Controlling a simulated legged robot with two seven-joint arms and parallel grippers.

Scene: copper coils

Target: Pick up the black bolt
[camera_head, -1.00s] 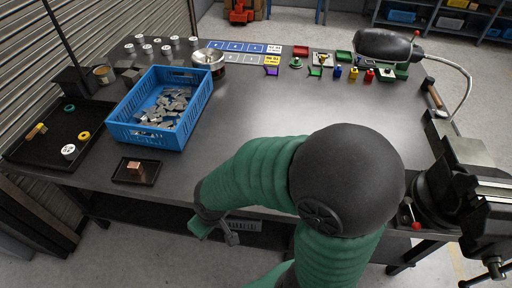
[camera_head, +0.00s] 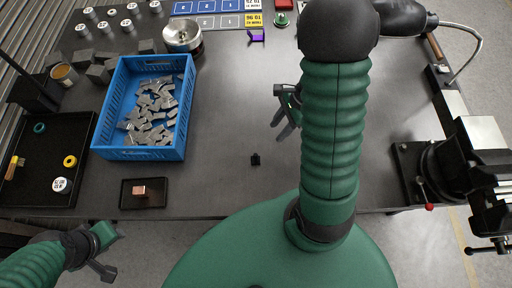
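The black bolt (camera_head: 255,159) is a small dark piece standing on the grey table, in the middle near the front edge. My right gripper (camera_head: 281,124) is over the table, above and to the right of the bolt and apart from it. Its fingers look spread, with nothing between them; my own arm covers part of it. My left gripper (camera_head: 108,252) is at the lower left, in front of the table edge and far from the bolt. Its fingers are too unclear to judge.
A blue crate (camera_head: 102,135) of grey metal parts is left of the bolt. A small black tray (camera_head: 127,201) with a copper block (camera_head: 139,192) is at the front. A larger black tray (camera_head: 77,130) is far left. A vise (camera_head: 450,165) stands right. The table around the bolt is bare.

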